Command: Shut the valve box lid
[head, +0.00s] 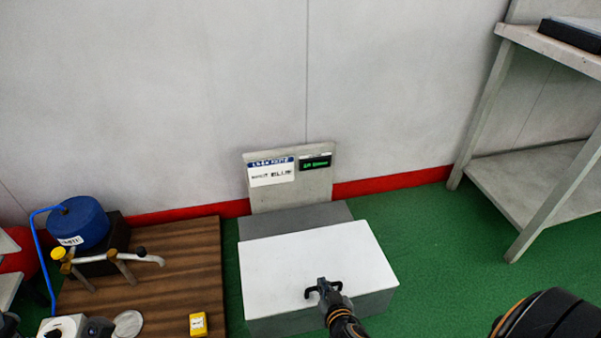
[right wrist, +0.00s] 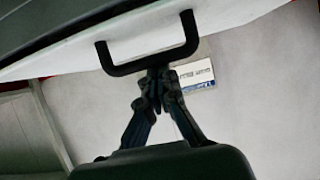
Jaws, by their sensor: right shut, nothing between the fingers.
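The valve box (head: 320,317) is a grey box on the green floor. Its white lid (head: 300,265) lies over the top and looks flat or nearly so; I cannot tell if a small gap is left. A black bar handle (head: 311,291) stands near the lid's front edge; the handle also shows in the right wrist view (right wrist: 148,66). My right gripper (right wrist: 158,76) is shut and empty, its fingertips at the handle bar, touching it or very close. It also shows in the head view (head: 326,290). My left gripper is not in view.
A panel with a label and a green display (head: 292,187) stands behind the box. On the left, a wooden board (head: 185,265) carries a blue drum (head: 82,222), pipework and a yellow block (head: 198,324). A grey shelf (head: 530,180) stands at right. Green floor between is clear.

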